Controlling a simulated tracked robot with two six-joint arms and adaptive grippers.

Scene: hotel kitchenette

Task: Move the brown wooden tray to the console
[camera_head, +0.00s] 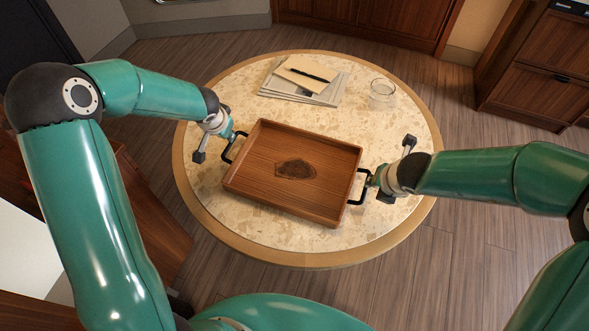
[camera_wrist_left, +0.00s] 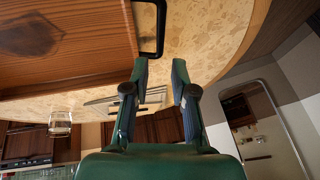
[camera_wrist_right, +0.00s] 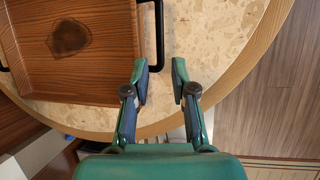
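The brown wooden tray (camera_head: 256,178) lies on the round stone-topped table (camera_head: 215,205), with a dark patch on its floor. It has a black handle at its left end (camera_head: 236,150) and another at its right end (camera_head: 362,187). My left gripper (camera_head: 239,135) is at the left handle; in the left wrist view its fingers (camera_wrist_left: 161,64) are apart, with the handle (camera_wrist_left: 160,30) at the fingertips. My right gripper (camera_head: 368,178) is at the right handle; its fingers (camera_wrist_right: 159,64) are apart, with the handle (camera_wrist_right: 159,35) between or just beyond the tips. I cannot identify the console for certain.
Papers and a notebook with a dark pen (camera_head: 308,75) lie behind the tray. A clear glass (camera_head: 382,90) stands at the back right of the table. Wooden cabinets (camera_head: 540,60) stand at the right, and wooden furniture (camera_head: 150,205) at the left. Floor (camera_head: 480,200) shows clear on the right.

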